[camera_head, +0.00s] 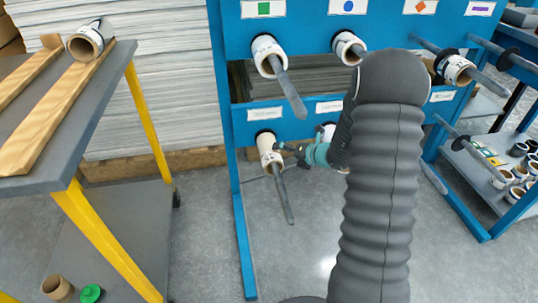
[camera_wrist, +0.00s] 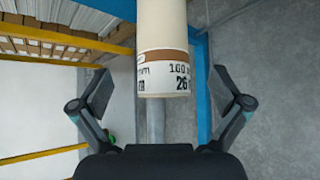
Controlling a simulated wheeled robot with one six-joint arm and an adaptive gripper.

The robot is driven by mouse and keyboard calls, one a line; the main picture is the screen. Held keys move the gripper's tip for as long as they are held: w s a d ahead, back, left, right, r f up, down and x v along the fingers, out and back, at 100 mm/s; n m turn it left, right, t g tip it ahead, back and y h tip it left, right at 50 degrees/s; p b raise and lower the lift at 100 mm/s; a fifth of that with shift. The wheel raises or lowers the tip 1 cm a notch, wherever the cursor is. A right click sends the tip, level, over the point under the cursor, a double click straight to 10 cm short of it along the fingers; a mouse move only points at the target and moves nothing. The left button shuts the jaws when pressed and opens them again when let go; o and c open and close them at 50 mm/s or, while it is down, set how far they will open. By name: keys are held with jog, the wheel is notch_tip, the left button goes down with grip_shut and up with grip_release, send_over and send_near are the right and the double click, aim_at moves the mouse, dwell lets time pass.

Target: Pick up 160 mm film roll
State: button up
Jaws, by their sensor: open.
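The 160 mm film roll (camera_head: 267,150) is a cream roll with a printed white band, hung on a grey peg (camera_head: 284,195) of the blue rack's lower row. In the wrist view the roll (camera_wrist: 163,45) hangs down from the top centre, its label partly reading "160" and "26". My gripper (camera_head: 287,148) is just right of the roll in the head view. In the wrist view my gripper (camera_wrist: 163,95) is open, one finger on each side of the roll's labelled end, with gaps on both sides. Neither finger visibly touches it.
The blue rack (camera_head: 232,155) holds other rolls on pegs, including one at upper left (camera_head: 266,55); its long peg juts out above the lower roll. A grey-topped cart (camera_head: 60,110) with yellow legs stands at the left. A shelf (camera_head: 490,175) with small rolls is at the right.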

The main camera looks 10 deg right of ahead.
aim_at(278, 152)
jog(key=shift+x, duration=3.35)
jog(key=shift+w+d, duration=0.1)
jog(key=shift+d, duration=0.05)
jog(key=c, duration=1.3)
jog(key=shift+r, duration=0.1)
jog(key=shift+c, duration=0.2)
